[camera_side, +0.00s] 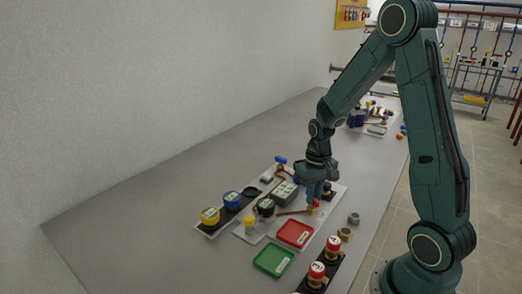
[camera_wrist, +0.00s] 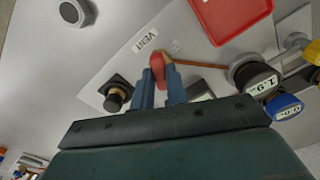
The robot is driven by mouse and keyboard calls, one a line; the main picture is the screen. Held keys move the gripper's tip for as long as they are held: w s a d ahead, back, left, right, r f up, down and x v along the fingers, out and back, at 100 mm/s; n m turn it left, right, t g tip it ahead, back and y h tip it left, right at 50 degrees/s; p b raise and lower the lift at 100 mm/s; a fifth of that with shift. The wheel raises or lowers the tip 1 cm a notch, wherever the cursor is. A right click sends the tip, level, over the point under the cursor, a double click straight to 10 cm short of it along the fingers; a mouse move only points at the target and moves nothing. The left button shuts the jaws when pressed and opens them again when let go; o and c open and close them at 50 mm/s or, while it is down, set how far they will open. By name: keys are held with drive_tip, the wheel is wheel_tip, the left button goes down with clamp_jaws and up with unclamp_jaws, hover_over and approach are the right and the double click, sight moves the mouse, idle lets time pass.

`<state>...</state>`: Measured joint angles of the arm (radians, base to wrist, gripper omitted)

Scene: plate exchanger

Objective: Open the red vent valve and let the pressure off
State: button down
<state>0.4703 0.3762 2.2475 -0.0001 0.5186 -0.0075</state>
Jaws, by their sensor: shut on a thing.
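The red vent valve handle (camera_wrist: 157,66) stands on the pale plate beside a printed "VENT" label (camera_wrist: 147,40) in the wrist view. My gripper (camera_wrist: 160,82) has its two blue fingers on either side of the handle and is shut on it. In the side view my gripper (camera_side: 316,191) points down at the board, with a small red and orange part of the valve (camera_side: 314,204) showing just below the fingertips. A copper-coloured pipe runs from the valve to a black gauge (camera_wrist: 258,80) that appears to read 1.9. The handle's lower part is hidden.
A blue gauge (camera_wrist: 287,106) appears to read 0.0. A red tray (camera_side: 295,233) and a green tray (camera_side: 273,260) lie in front of the board. Red-capped fittings (camera_side: 317,270) and hex nuts (camera_side: 353,218) stand nearby at right. The table's left part is clear.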

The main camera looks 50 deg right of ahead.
drive_tip(key=n, duration=0.5)
drive_tip(key=shift+r, duration=0.1)
idle(0.4)
drive_tip(key=c, duration=1.4)
unclamp_jaws()
wheel_tip(320, 180, up, 14)
drive_tip(key=shift+a, duration=0.1)
